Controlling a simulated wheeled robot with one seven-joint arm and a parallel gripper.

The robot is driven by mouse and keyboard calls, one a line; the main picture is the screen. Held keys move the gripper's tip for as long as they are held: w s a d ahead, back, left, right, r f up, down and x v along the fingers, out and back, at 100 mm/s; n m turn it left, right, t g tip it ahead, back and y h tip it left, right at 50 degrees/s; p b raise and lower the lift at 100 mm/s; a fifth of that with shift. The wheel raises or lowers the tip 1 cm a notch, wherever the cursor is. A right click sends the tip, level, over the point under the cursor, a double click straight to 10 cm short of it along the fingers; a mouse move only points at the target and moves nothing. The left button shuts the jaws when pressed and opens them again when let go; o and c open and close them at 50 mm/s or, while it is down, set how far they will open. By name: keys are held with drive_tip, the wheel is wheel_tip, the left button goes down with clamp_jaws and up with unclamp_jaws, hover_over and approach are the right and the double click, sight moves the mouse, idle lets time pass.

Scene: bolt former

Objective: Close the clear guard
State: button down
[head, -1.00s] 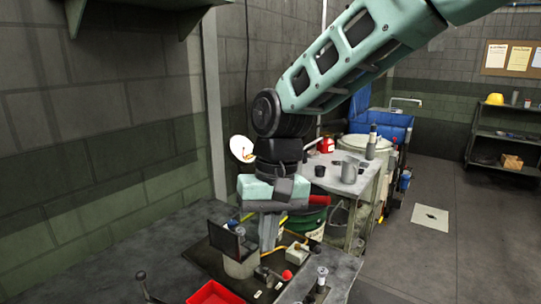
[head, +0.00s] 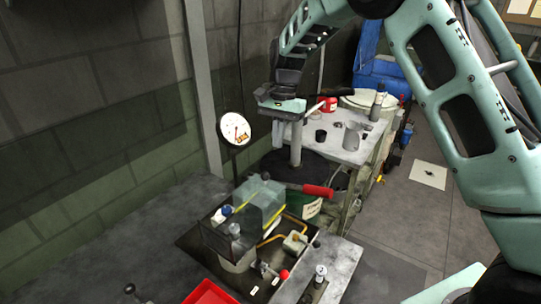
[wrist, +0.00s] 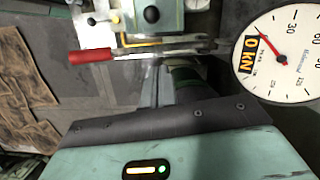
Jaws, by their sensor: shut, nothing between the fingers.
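The bolt former (head: 262,208) stands on the bench in the head view, with a teal block on top. A see-through, dark-tinted panel, which looks like the clear guard (head: 216,243), stands at its front left around a pale round part. I cannot tell its exact angle. My gripper (head: 296,160) is above and behind the former, pointing down, apart from the guard. In the wrist view the fingers of my gripper (wrist: 160,75) are together and empty. A red-handled lever (head: 318,191) juts from the former; it also shows in the wrist view (wrist: 90,57).
A round dial gauge (head: 235,132) stands behind the former, close to my gripper in the wrist view (wrist: 280,55). A red tray (head: 210,292) and a red-knobbed lever (head: 284,274) are at the front. A grey side table (head: 340,145) holds small vessels.

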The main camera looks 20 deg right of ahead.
drive_tip(key=s+a+f+p, duration=0.2)
drive_tip(key=s+a+f, duration=0.1)
drive_tip(key=f, duration=0.1)
drive_tip(key=shift+s+f, duration=0.15)
drive_tip(key=shift+f, duration=0.2)
drive_tip(key=shift+a, duration=0.2)
drive_tip(key=p, duration=0.1)
hover_over(260, 195)
drive_tip(key=s+a, duration=0.1)
drive_tip(key=a, duration=0.4)
drive_tip(key=shift+s+d, duration=0.1)
drive_tip(key=shift+d, duration=0.05)
